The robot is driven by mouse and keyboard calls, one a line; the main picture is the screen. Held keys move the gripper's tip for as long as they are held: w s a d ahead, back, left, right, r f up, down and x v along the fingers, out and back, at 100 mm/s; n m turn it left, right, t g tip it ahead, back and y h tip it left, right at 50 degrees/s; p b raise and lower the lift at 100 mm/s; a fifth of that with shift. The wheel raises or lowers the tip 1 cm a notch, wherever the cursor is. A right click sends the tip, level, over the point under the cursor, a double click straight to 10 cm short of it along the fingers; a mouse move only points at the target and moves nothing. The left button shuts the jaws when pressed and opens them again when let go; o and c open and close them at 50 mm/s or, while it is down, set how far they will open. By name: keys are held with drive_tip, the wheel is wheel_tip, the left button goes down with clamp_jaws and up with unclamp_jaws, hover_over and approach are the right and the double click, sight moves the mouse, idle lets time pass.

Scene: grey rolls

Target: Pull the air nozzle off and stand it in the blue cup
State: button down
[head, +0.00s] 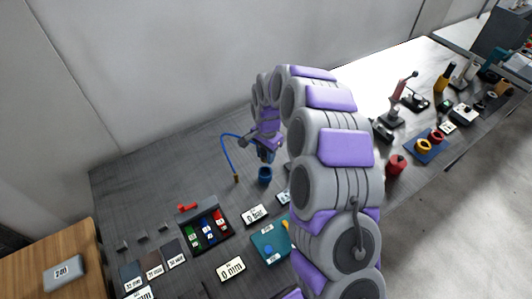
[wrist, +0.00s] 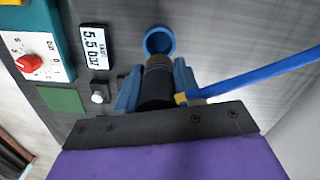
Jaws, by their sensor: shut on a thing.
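My gripper (head: 265,152) is shut on the air nozzle (wrist: 157,84), a dark cylinder with a brownish end, between its two blue fingers. The blue cup (head: 265,175) stands on the bench just below my gripper. In the wrist view its round open mouth (wrist: 160,41) lies just beyond the nozzle's end, seemingly empty. A blue hose (head: 225,151) arcs left of my gripper to a brass end (head: 236,178) near the bench, left of the cup. In the wrist view the brass fitting (wrist: 181,98) overlaps the finger's edge; whether it touches the nozzle is unclear.
A teal box (head: 268,248) and a pressure display (wrist: 95,47) reading 5.5 bar are near the cup. A tray of coloured parts (head: 206,231) sits front left. A grey wall (head: 150,80) stands behind. The bench left of the hose is mostly clear.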

drive_tip(key=shift+r, duration=0.1)
drive_tip(key=shift+f, duration=3)
drive_tip(key=shift+p, duration=0.85)
drive_tip(key=shift+f, duration=0.75)
drive_tip(key=shift+r, duration=0.2)
drive_tip(key=shift+r+p, duration=0.35)
drive_tip(key=shift+r, duration=0.1)
drive_tip(key=shift+p, duration=0.6)
idle(1.1)
drive_tip(key=shift+f, duration=0.55)
idle(0.4)
